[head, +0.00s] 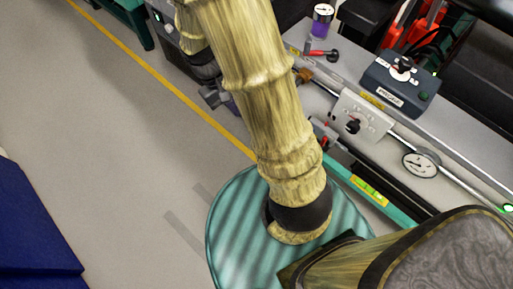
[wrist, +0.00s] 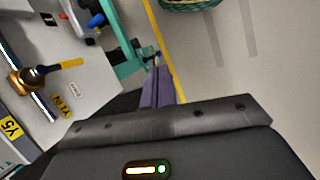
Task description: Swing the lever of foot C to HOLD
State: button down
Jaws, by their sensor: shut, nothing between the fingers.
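My gripper (wrist: 158,72) shows its purple fingers pressed together, with nothing between them. In the head view its end (head: 231,104) is partly hidden behind my arm, beside the bench's front side. A small dark fitting (wrist: 150,58) on the teal bench frame (wrist: 125,58) lies just beyond the fingertips in the wrist view; whether they touch it I cannot tell. No letter C or HOLD mark is readable, so I cannot say for sure which part is foot C or how its lever stands.
The bench top (wrist: 95,75) carries a yellow-handled part (wrist: 70,63) on a rail and a blue knob (wrist: 96,20). In the head view it also holds a dark control box (head: 400,88), a dial gauge (head: 421,164) and a red-handled part (head: 322,53).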

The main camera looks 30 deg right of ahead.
jog(key=w+f+n+h+b, duration=0.1)
jog(key=w+f+h+b, duration=0.2)
jog(key=f+b, duration=0.9)
jog(key=w+a+f+n+h+b, duration=0.1)
jog(key=w+f+h+b, duration=0.3)
jog(key=f+h+b, duration=0.6)
jog(key=w+f+n+t+h+b, duration=0.1)
jog(key=w+f+n+h+b, duration=0.2)
jog(key=f+b, duration=1.2)
notch_tip(320, 180, down, 15)
jog(key=h, duration=0.3)
jog(key=shift+w+a+h+b, duration=0.15)
jog(key=shift+w+h+b, duration=0.05)
jog(key=shift+h+b, duration=0.2)
jog(key=shift+r, duration=0.1)
jog(key=b+x, duration=0.6)
jog(key=x, duration=0.8)
